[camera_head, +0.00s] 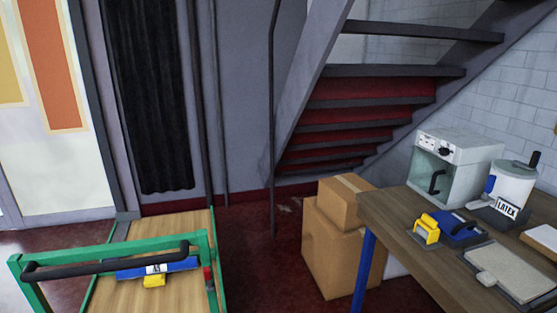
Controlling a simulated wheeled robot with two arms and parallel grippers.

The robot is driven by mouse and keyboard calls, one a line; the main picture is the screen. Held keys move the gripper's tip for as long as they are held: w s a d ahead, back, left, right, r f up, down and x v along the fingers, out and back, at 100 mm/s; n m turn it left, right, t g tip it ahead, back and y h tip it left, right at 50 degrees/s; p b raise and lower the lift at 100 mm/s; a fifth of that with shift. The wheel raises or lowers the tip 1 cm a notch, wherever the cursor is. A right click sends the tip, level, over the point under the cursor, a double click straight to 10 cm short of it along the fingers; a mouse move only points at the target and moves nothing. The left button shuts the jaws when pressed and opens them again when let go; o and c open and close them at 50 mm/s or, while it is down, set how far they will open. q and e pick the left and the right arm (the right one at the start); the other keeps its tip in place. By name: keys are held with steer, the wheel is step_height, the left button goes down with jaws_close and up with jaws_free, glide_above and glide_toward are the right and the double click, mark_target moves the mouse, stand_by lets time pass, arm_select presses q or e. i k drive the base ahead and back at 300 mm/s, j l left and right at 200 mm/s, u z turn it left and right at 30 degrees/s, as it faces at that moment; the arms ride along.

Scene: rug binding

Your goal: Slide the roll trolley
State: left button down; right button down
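The roll trolley (115,297) stands at the lower left, with a green frame and a light wooden deck. A black handle bar (95,264) runs across its near green upright frame. A blue bar with a white label (180,266) shows behind the handle, with a yellow block (154,281) just below it; I cannot tell how they are fixed. The trolley's lower part and wheels are outside the view. Neither of my grippers is in view.
Stacked cardboard boxes (328,250) stand right of the trolley, beside a wooden workbench (390,216) holding a grey-white machine (465,147), a latex pot (512,186) and a blue-yellow tool (461,229). Stairs (375,88) rise behind. Dark red floor (255,255) is open between trolley and boxes.

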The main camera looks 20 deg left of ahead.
mark_target(161, 239)
steer(key=j+u, duration=0.15)
steer(key=u, duration=1.4)
